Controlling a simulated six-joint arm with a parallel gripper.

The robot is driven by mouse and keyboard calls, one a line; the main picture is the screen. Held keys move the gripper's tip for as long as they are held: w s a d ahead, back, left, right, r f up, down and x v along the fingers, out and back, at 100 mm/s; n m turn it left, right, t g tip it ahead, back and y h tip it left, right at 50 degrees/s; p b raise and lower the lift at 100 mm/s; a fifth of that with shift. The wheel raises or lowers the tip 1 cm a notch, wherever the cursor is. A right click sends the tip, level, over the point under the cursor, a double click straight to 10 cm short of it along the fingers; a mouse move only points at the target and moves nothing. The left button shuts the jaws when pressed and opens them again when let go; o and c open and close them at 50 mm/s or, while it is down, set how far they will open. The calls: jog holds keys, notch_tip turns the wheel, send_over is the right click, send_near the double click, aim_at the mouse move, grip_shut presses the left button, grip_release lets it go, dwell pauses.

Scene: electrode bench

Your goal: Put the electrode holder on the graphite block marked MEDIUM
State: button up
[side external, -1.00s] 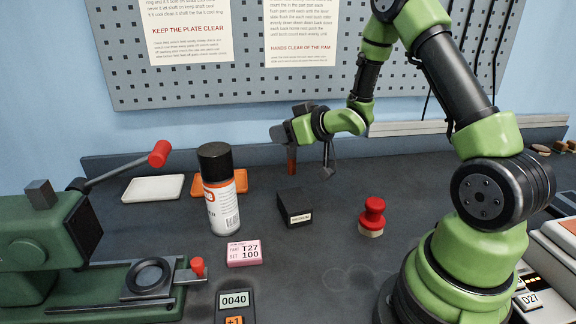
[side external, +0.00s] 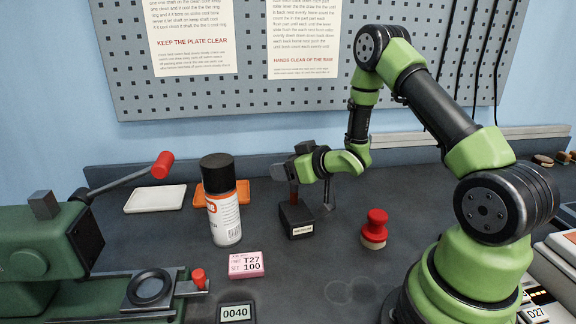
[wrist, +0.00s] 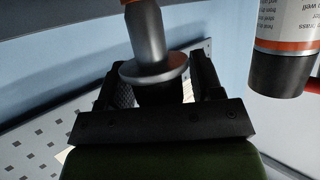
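My gripper (wrist: 163,88) is shut on the electrode holder (wrist: 152,42), a grey metal body with a wide flange and an orange-brown electrode. In the side external view, the brown electrode (side external: 293,193) points down from my gripper (side external: 302,172). It is at the graphite block (side external: 297,220), a black block with a pale label on its front. The label is too small to read surely. The electrode's lower end appears over or just behind the block's top; I cannot tell whether they touch. The block is out of sight in the wrist view.
A spray can (side external: 223,205) stands left of the block. A red-knobbed stamp (side external: 375,228) stands to its right. A pink card block (side external: 246,264) lies in front. White (side external: 155,199) and orange (side external: 236,190) trays lie behind left. A green press (side external: 35,250) is far left.

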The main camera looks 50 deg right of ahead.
jog(key=shift+r, duration=0.2)
jog(key=v, duration=0.7)
jog(key=s+a+r+m+g+h, duration=0.1)
jog(key=s+a+r+m+g, duration=0.1)
jog(key=r, duration=0.4)
jog(key=s+a+r+m+g+h, duration=0.1)
jog(key=a+r+g+h, duration=0.15)
jog(key=r, duration=0.45)
jog(key=s+a+r+g+y, duration=0.1)
jog(key=s+a+r+y, duration=0.1)
jog(key=s+a, duration=0.3)
jog(key=s+a+r+m+g+y, duration=0.1)
jog(key=s+a+y, duration=0.2)
jog(key=s+a, duration=0.3)
jog(key=s, duration=0.3)
jog(key=shift+a+r, duration=0.3)
jog(key=shift+r, duration=0.1)
